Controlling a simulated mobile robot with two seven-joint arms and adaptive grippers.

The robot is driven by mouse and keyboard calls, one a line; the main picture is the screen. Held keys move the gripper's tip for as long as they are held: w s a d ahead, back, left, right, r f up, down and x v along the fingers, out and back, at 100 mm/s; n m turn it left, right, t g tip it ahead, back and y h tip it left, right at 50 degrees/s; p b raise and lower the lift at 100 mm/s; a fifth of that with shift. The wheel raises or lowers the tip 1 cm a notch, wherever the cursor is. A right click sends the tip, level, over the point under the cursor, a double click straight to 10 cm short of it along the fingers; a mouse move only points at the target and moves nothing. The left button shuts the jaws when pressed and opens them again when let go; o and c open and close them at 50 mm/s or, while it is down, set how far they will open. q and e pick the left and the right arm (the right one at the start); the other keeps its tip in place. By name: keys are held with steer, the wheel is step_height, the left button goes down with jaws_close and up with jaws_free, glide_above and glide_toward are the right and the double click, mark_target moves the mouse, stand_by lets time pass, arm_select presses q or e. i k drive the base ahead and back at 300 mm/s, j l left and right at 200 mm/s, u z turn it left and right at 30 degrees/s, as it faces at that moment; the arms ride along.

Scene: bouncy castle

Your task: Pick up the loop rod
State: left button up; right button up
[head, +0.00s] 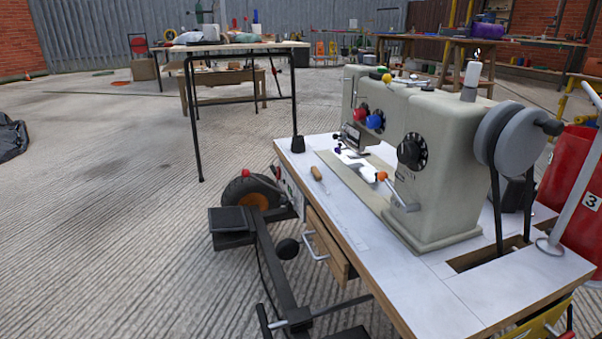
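No object is clearly recognisable as the loop rod. A small tool with a wooden handle (316,173) and a thin shaft lies on the white top of the sewing table (480,297), near its left edge. A pale grey rod (575,172) stands tilted at the table's right end, with a round ring or disc at its foot. I cannot tell whether either is the loop rod. Neither of my grippers is in view.
A grey-beige sewing machine (440,160) with coloured knobs and a grey wheel fills much of the table. A half-open wooden drawer (327,250) and black pedal frame (268,262) stick out at the left. A red drum (578,190) stands right. Open concrete floor (110,220) lies left.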

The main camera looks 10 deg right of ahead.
mark_target(316, 173)
steer(key=i+j+z, duration=0.1)
steer(key=j, duration=0.25)
steer(key=i+j, duration=0.1)
steer(key=j, duration=0.25)
steer(key=i+j+z, duration=0.15)
steer(key=j, duration=0.25)
steer(key=j+z, duration=0.1)
steer(key=j, duration=0.25)
steer(key=i+j+z, duration=0.25)
steer(key=i, duration=0.35)
steer(key=i+j+z, duration=0.25)
steer(key=i+j, duration=0.25)
